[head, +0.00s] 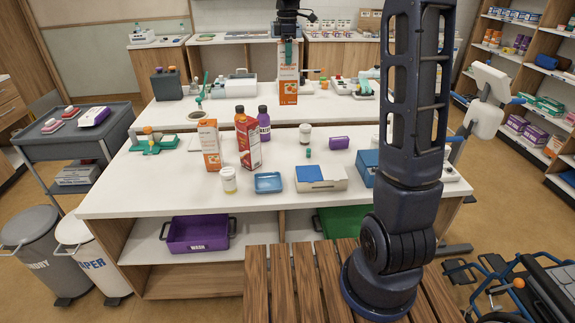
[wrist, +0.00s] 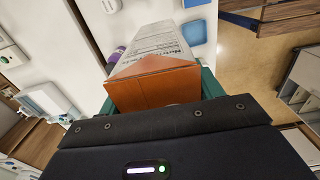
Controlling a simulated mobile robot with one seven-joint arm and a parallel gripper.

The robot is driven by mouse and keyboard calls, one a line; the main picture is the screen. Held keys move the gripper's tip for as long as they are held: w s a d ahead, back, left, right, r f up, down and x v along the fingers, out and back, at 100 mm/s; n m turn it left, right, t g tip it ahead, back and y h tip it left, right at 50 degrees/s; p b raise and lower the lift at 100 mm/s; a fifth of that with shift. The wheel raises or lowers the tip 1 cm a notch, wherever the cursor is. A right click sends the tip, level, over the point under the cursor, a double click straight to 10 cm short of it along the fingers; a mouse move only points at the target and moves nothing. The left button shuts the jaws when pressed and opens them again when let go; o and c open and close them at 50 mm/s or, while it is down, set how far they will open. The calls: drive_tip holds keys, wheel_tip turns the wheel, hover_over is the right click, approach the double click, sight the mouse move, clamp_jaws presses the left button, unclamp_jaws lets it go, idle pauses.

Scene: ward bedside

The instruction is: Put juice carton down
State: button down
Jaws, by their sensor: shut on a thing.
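My gripper (head: 288,60) is shut on a white and orange carton (head: 288,85), upright, at the top middle of the head view. The wrist view shows its orange top (wrist: 155,85) between my green fingers and a printed white side. I cannot tell whether its base touches the surface behind it. A similar white and orange carton (head: 210,146) and a red carton (head: 249,145) stand on the near white table (head: 160,185).
Purple bottles (head: 264,122), a white jar (head: 229,180), a blue tray (head: 268,182) and a blue-white box (head: 320,178) share the near table. The far counter (head: 225,110) holds a white box (head: 240,87) and a dark caddy (head: 167,84). The near table's left front is bare.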

wheel_tip(320, 180, down, 29)
drive_tip(key=shift+f, duration=0.15)
idle(0.9)
drive_tip(key=shift+f, duration=0.1)
drive_tip(key=shift+c, duration=1.4)
unclamp_jaws()
